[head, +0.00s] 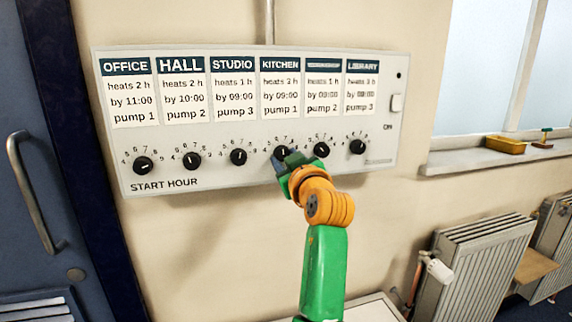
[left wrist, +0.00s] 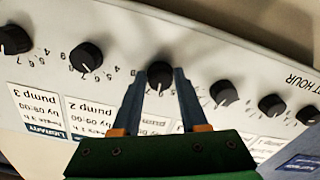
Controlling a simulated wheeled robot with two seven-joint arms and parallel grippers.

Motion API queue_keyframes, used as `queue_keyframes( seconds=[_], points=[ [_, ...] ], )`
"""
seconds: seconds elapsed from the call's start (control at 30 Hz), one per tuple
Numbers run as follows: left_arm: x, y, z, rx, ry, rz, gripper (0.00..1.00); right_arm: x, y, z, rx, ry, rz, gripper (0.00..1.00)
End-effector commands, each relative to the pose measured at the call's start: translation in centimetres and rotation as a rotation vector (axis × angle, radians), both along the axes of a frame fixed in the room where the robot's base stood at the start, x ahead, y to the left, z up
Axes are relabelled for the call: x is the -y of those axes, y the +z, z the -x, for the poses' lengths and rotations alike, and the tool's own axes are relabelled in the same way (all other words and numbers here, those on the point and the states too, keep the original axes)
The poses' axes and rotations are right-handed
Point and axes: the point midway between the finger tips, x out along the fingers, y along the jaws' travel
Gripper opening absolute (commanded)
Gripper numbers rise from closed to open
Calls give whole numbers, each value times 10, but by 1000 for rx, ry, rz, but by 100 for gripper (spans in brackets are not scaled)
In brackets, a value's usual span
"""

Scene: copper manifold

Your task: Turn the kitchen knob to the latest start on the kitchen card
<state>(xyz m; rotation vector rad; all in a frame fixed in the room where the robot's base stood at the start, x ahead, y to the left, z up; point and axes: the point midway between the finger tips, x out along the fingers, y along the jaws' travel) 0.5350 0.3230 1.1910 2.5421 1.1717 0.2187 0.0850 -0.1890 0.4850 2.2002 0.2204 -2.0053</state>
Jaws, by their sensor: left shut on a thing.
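The kitchen card (head: 280,92) is fourth from the left on the white panel. It appears to read "heats 2 h, by 09:00, pump 1"; the heating figure is small and not certain. The kitchen knob (head: 282,153), black with a white pointer, is below it, partly covered by my left gripper (head: 287,160). In the left wrist view, the kitchen knob (left wrist: 160,72) sits between both fingers of my left gripper (left wrist: 159,78), which are shut on it. Its pointer points roughly up on the panel; the exact number is hard to read. My right gripper is out of view.
The panel (head: 250,180) carries several more knobs, including the studio knob (head: 238,157) and workshop knob (head: 321,149) close on either side. A blue door (head: 30,120) is at left. A radiator (head: 475,265) and windowsill (head: 480,158) are at right.

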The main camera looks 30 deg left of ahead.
Motion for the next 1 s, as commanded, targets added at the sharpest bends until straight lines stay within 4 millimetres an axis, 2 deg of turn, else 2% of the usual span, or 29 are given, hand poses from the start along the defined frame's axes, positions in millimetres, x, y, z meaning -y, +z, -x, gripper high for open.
queue_keyframes(
  seconds=[0.4,0.9,0.93,1.0],
  points=[
    [0,1,0,111,0,92,0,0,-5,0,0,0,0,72],
    [0,2,0,121,0,99,0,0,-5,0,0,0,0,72],
    [0,2,0,121,0,99,51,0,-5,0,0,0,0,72],
    [0,1,0,120,0,100,70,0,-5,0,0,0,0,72]
  ],
)
